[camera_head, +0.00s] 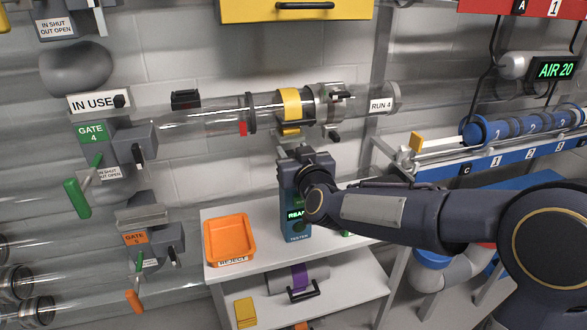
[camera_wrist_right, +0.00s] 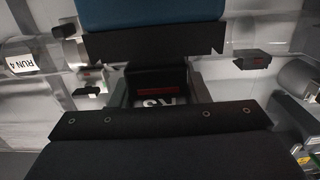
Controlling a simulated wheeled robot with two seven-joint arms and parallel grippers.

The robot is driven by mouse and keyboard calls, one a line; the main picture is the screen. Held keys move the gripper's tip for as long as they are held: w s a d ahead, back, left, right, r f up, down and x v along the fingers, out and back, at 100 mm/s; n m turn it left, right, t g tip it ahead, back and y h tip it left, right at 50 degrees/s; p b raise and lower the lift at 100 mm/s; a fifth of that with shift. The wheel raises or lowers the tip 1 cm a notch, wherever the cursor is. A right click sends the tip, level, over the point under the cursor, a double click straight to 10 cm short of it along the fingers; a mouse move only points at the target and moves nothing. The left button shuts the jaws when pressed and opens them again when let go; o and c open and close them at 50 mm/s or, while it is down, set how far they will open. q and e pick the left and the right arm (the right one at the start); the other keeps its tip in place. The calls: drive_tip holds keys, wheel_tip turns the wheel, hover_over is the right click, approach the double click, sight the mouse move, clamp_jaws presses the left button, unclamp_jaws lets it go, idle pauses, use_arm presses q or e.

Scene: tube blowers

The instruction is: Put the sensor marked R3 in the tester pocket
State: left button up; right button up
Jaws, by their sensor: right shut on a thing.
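The R3 sensor (camera_wrist_right: 157,82) is a dark block with a red strip and a white label reading R3, partly cut off, in the right wrist view. My right gripper (camera_wrist_right: 158,92) is shut on it, a finger on each side. In the head view my right gripper (camera_head: 302,152) is at the top of the tester, below the clear tube; the sensor is hard to make out there. The tester (camera_head: 296,226) is a blue upright box on the white shelf, its display partly covered by my wrist. I cannot make out its pocket. My left gripper is out of view.
An orange reject tray (camera_head: 229,240) stands left of the tester. The clear tube (camera_head: 190,121) with a yellow band (camera_head: 290,104) runs above. GATE 4 (camera_head: 118,140) is at left. A blue rack (camera_head: 525,150) with carriers is at right.

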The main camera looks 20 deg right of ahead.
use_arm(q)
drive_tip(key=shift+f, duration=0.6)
use_arm(e)
drive_tip(key=shift+a+f, duration=0.1)
drive_tip(key=shift+f, duration=1.1)
use_arm(q)
drive_tip(key=shift+b, duration=0.3)
use_arm(e)
drive_tip(key=shift+f, duration=0.25)
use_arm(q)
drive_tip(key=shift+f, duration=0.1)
use_arm(e)
drive_tip(key=o, duration=1)
drive_tip(key=shift+r, duration=0.1)
